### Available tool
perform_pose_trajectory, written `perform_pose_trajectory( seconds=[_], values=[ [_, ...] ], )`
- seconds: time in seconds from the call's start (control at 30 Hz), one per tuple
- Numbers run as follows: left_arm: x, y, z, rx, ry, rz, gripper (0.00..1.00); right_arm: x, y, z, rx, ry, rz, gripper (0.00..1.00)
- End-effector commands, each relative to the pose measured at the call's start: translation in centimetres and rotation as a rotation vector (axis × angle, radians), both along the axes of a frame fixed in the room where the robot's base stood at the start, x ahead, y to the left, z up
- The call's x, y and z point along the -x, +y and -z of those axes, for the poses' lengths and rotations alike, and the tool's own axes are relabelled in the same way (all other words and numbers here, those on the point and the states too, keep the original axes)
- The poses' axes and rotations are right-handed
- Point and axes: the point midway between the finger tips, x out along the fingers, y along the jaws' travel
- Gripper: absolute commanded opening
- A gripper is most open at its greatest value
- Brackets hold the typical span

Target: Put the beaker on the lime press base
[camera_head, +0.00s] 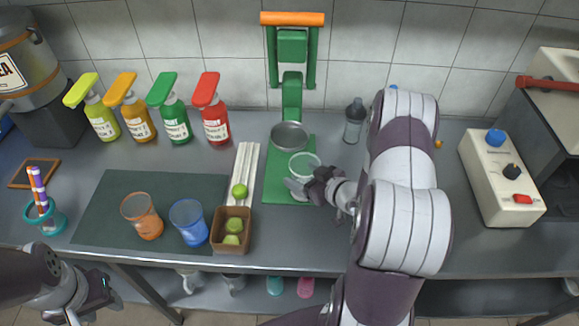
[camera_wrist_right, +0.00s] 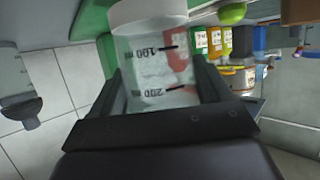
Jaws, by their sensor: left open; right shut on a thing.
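The clear beaker (camera_head: 304,163) is at the front part of the green lime press base (camera_head: 276,184), below and in front of the metal press cup (camera_head: 289,136). In the right wrist view the beaker (camera_wrist_right: 155,60) shows graduation marks and sits between the two fingers. My right gripper (camera_head: 308,189) is shut on the beaker. I cannot tell whether the beaker's bottom touches the base. The press (camera_head: 291,90) has an orange handle at the top. My left gripper (camera_head: 92,300) is open and empty, low at the left in front of the counter.
Left of the base stand a lime rail (camera_head: 243,163) with a lime, a brown box (camera_head: 219,234) of limes, a blue cup (camera_head: 189,222) and an orange cup (camera_head: 142,215) on a dark mat. A grey bottle (camera_head: 354,121) stands right of the press. Several syrup bottles line the back.

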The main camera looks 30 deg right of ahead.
Motion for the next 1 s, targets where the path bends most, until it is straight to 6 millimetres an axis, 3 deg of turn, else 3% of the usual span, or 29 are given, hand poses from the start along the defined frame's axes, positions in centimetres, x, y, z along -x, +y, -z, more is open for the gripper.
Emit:
perform_pose_trajectory(
  seconds=[0.37, 0.47, 0.83, 0.87, 0.9, 1.0],
  values=[
    [0.0, 0.0, -0.6, 0.0, 0.0, 0.0, 0.43, -5.9, 1.5, 0.1, -0.001, 0.001, -0.002, 0.43],
    [0.0, 0.0, -0.6, 0.0, 0.0, 0.0, 0.43, -5.7, 1.3, 1.4, -0.002, 0.002, 0.002, 0.43],
    [0.0, 0.0, -0.2, 0.0, 0.0, 0.0, 0.43, -5.7, 1.3, 2.0, -0.001, 0.0, 0.001, 0.43],
    [0.0, 0.0, -0.3, 0.0, 0.0, 0.0, 0.43, -5.7, 1.3, 1.9, -0.001, 0.0, 0.001, 0.84],
    [0.0, 0.0, -0.3, 0.0, 0.0, 0.0, 0.43, -5.7, 1.3, 1.9, -0.001, 0.0, 0.001, 0.97],
    [0.0, 0.0, -0.3, 0.0, 0.0, 0.0, 0.43, -5.7, 1.3, 1.9, 0.0, 0.001, 0.001, 1.0]
  ],
)
